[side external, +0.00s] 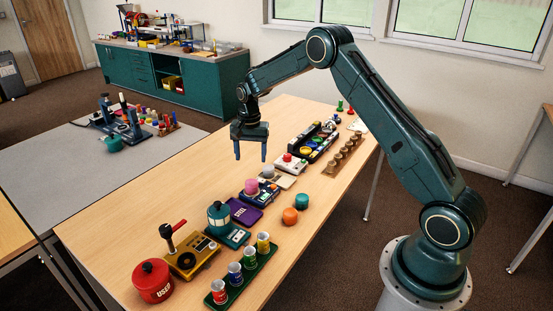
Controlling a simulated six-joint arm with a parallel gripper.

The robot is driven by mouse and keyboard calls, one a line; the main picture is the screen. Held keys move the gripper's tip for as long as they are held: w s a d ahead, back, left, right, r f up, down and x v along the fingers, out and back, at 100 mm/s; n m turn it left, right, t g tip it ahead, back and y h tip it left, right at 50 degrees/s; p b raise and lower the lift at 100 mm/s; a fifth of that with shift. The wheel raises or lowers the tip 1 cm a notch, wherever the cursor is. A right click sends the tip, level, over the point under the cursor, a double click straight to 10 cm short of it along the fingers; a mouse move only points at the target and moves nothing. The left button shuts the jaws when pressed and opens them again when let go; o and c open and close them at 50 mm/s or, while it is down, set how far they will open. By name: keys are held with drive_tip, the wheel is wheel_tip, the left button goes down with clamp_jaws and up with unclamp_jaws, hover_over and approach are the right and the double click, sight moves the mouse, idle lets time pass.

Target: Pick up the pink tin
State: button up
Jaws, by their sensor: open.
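A small pink cylinder, which looks like the pink tin (251,186), is at the middle of the wooden table, on or right against a dark blue box (265,194). I cannot tell which. My gripper (250,157) points down above the table, with its two blue fingers apart and nothing between them. It appears higher than the pink tin and a little behind it in the picture, not touching it.
An orange tin (290,216) and a teal tin (302,201) stand to the right. A purple pad (242,212), a yellow lever box (194,262), a red container (153,281) and a green rack (262,262) of cans are nearer. The table's left side is clear.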

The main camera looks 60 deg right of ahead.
hover_over(251, 182)
drive_tip(key=shift+s+f, duration=0.15)
drive_tip(key=shift+f, duration=3.05)
drive_tip(key=shift+f, duration=2.6)
drive_tip(key=c, duration=1.1)
drive_tip(key=shift+c, duration=0.2)
drive_tip(key=shift+r, duration=0.2)
wheel_tip(251, 182, up, 20)
drive_tip(key=shift+f, duration=0.15)
